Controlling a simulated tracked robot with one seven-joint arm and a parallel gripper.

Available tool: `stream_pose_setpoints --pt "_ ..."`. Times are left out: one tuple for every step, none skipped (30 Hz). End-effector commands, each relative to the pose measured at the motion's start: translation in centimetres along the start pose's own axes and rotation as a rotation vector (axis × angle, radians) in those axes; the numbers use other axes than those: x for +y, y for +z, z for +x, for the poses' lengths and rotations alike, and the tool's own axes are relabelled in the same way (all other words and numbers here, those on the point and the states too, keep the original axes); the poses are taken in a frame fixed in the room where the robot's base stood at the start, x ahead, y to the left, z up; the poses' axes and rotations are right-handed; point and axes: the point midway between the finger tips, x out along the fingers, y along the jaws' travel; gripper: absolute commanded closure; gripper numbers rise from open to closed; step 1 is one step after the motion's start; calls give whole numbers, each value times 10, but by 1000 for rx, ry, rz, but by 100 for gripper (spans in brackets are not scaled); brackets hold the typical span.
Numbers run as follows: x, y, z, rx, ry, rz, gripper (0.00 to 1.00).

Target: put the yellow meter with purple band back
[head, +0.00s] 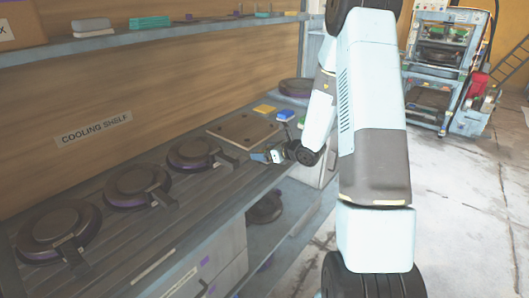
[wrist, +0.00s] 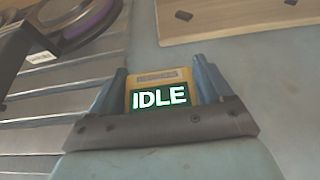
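The yellow meter (wrist: 160,78) shows in the wrist view with its screen facing the camera, reading IDLE in white on dark green. No purple band can be made out on it. My gripper (wrist: 160,70) has one blue-grey finger along each side of the meter, apparently touching it. The meter's lower end is hidden behind the gripper's dark bar. In the head view my gripper (head: 261,157) is low over the front part of the cooling shelf, in front of the wooden board. The meter cannot be made out there.
Several dark round plates with purple rims and handles (head: 137,185) line the cooling shelf at left. A wooden board (head: 243,128) lies behind my gripper. A yellow item (head: 264,109) and a blue item (head: 285,115) sit beyond it. An upper shelf (head: 150,36) runs above. A press (head: 440,60) stands far right.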

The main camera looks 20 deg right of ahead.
Motion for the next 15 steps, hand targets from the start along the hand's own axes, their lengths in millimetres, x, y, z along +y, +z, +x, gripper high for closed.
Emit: stream_pose_setpoints --pt "0 0 0 0 0 0 19" --pt "0 0 0 0 0 0 19" --pt "0 0 0 0 0 0 19" --pt "0 0 0 0 0 0 19" --pt "0 0 0 0 0 0 19" --pt "0 0 0 0 -1 0 19" --pt "0 0 0 0 -1 0 19" --pt "0 1 -1 0 -1 0 19" --pt "0 2 -1 -1 -1 -1 19" --pt "-1 2 -3 0 -2 -1 19" --pt "-1 2 -6 0 -2 -1 19" --pt "-1 2 -10 -1 -3 -1 19" --pt "-2 2 -14 -1 -4 -1 19" --pt "-2 2 -18 -1 -4 0 19" --pt "-1 2 -25 -1 -4 -1 19"
